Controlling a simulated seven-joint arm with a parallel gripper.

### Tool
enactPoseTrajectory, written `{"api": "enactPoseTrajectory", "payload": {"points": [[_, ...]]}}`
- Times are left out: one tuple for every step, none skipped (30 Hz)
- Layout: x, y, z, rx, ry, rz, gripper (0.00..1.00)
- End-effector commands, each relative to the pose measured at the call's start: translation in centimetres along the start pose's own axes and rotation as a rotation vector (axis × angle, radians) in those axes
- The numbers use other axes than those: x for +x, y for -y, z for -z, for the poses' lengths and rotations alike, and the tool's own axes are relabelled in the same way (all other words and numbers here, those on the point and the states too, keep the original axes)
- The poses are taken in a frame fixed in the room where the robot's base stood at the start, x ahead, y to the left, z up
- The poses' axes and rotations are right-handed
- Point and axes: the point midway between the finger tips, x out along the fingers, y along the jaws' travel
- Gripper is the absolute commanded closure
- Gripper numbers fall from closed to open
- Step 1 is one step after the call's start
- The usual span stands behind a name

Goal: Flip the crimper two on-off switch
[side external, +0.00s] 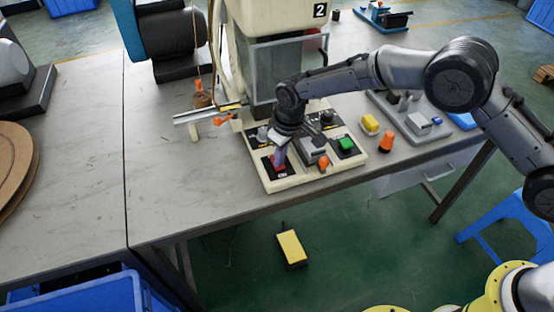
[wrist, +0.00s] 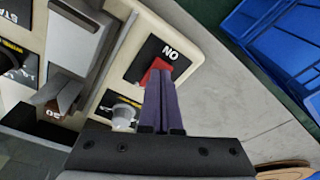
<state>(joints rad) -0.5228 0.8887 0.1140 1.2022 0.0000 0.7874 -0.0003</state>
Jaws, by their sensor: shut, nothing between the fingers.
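Crimper two (side external: 262,52) is the cream machine marked "2" on the table. Its on-off switch (side external: 274,168) is a red rocker on a black plate marked "ON" at the front left corner of the machine's base. The switch also shows in the wrist view (wrist: 153,70), partly hidden behind my fingertips. My gripper (side external: 280,160) points down at the switch. In the wrist view, its two purple fingers (wrist: 161,90) are together with nothing between them. Their tips are at the red rocker and seem to touch it; the exact contact is hard to see.
On the same base are a green button (side external: 346,144), an orange-red knob (side external: 324,162) and a white knob (wrist: 124,113). A yellow part (side external: 370,123) and an orange part (side external: 386,141) stand to the right. A metal rail (side external: 195,115) juts out left.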

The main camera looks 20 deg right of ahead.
Motion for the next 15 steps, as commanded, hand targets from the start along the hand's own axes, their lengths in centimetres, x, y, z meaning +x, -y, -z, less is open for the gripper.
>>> {"api": "enactPoseTrajectory", "payload": {"points": [[-0.3,0.0,0.1,0.000,-0.002,0.000,1.00],[-0.5,0.0,0.1,0.000,-0.002,0.000,1.00],[-0.8,0.0,0.2,0.000,-0.002,0.000,1.00],[-1.0,0.0,0.2,0.000,-0.003,0.000,1.00],[-1.2,0.0,0.3,0.000,-0.003,0.000,1.00],[-1.5,0.0,0.3,0.000,-0.004,0.000,1.00],[-1.7,0.0,0.3,0.000,-0.003,0.000,1.00],[-2.0,0.0,0.4,0.000,-0.003,0.000,1.00],[-2.2,0.0,0.4,0.000,-0.003,0.000,1.00],[-2.5,0.0,0.4,0.000,-0.003,0.000,1.00],[-2.7,0.0,0.5,0.000,-0.003,0.000,1.00],[-2.9,0.0,0.5,0.000,-0.003,0.000,1.00],[-3.1,0.0,0.5,0.000,-0.003,0.000,1.00],[-3.4,0.0,0.6,0.000,-0.002,0.000,1.00],[-3.6,0.0,0.6,0.000,-0.002,0.000,1.00]]}}
